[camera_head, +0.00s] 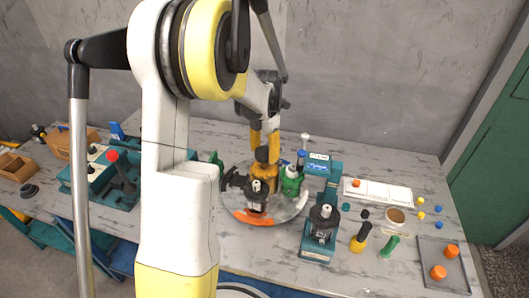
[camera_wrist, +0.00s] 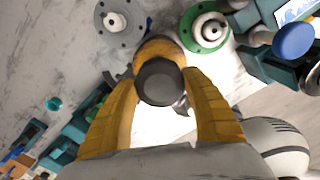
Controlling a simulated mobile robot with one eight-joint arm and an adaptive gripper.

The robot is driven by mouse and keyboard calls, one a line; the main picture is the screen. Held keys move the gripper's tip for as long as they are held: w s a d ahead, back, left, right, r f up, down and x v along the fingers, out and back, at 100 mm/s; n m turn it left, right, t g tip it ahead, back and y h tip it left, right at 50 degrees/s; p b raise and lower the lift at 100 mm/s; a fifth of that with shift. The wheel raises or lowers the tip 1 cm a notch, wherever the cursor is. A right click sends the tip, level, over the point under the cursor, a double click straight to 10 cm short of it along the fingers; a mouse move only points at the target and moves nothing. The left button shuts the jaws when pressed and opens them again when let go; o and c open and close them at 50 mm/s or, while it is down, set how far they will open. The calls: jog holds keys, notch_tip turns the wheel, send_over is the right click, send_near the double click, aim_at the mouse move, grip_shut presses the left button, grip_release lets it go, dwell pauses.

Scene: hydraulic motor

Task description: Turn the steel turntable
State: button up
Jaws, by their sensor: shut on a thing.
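The steel turntable (camera_head: 286,210) is a round grey disc on the bench in the head view, with an orange-red arc along its front edge. It carries an orange unit (camera_head: 262,172), a dark grey unit (camera_head: 257,197) and a green unit (camera_head: 291,184). My gripper (camera_head: 264,148) reaches down from above and is shut on the orange unit. In the wrist view, my gripper (camera_wrist: 162,100) has its two yellow fingers on either side of the orange unit (camera_wrist: 160,50), whose round dark end faces the camera. The green unit (camera_wrist: 205,27) and grey unit (camera_wrist: 119,22) stand close by.
A teal fixture (camera_head: 319,232) with a dark unit stands right of the turntable. A teal station (camera_head: 102,177) with a red-knobbed lever is at left. A grey tray (camera_head: 444,252) with orange pieces, a white card (camera_head: 378,194) and several small caps lie at right.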

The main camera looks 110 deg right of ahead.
dwell(0.3)
jog(key=o, duration=1.4)
jog(key=shift+r, duration=0.1)
notch_tip(320, 180, up, 12)
jog(key=shift+f, duration=0.1)
